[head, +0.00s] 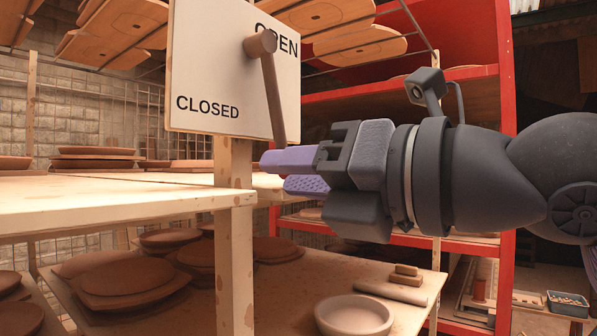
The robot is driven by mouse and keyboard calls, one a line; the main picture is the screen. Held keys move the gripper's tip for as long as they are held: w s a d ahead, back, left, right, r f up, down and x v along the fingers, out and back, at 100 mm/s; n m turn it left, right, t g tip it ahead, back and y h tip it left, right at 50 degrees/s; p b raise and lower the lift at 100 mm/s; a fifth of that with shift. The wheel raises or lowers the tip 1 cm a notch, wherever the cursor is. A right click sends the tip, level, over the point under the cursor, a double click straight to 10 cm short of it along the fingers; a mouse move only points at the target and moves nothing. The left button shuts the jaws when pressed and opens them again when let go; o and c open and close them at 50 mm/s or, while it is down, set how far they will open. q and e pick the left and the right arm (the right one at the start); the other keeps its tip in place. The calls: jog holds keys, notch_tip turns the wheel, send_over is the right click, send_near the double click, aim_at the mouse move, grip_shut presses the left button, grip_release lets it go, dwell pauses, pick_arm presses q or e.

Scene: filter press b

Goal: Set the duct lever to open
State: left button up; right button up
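The duct lever (271,90) is a brown rod on a round brown pivot, mounted on a white sign board (205,65). The board reads OPEN at its upper right and CLOSED at its lower left. The lever hangs down, tilted slightly right, pointing at neither word. My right gripper (287,174) comes in from the right, its purple fingers just below the lever's lower end. The fingers look apart, with the textured pad of the lower one showing, and nothing is seen between them. I cannot tell whether the upper finger touches the lever tip. My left gripper is out of view.
A wooden post (235,240) stands below the board, beside a pale shelf (110,205). A lower shelf holds stacked clay plates (130,275) and a clay bowl (354,316). A red rack (506,150) stands behind my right arm.

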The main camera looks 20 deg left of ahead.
jog(key=o, duration=0.4)
jog(key=b+v, duration=0.5)
jog(key=v, duration=0.5)
